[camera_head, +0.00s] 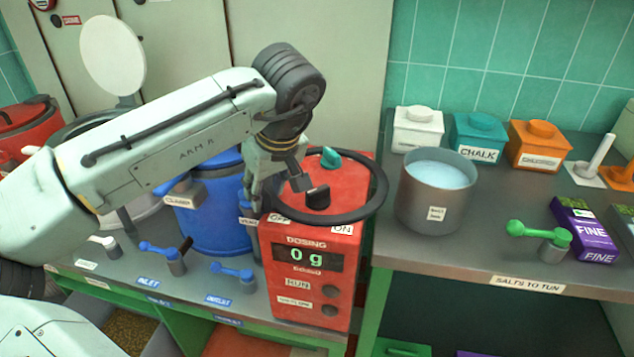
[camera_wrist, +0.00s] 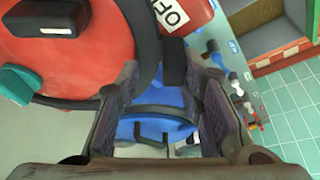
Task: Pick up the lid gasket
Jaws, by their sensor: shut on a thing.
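The lid gasket (camera_head: 379,190) is a large black ring at the top of the red dosing machine (camera_head: 297,265), around its black knob (camera_head: 317,197) and green knob (camera_head: 331,158). Its right side reaches past the machine's edge. My gripper (camera_head: 262,200) points down at the ring's left side and is shut on it. In the wrist view, the black band of the gasket (camera_wrist: 149,45) curves down to my fingers (camera_wrist: 170,85). The fingers partly hide the held part. I cannot tell whether the ring still touches the machine.
A blue vat (camera_head: 205,215) stands just left of the machine, with blue-handled valves (camera_head: 162,250) in front. To the right, a steel pot (camera_head: 437,200) stands on the salts table (camera_head: 465,262) beside chalk and orange boxes. A purple box (camera_head: 583,232) lies further right.

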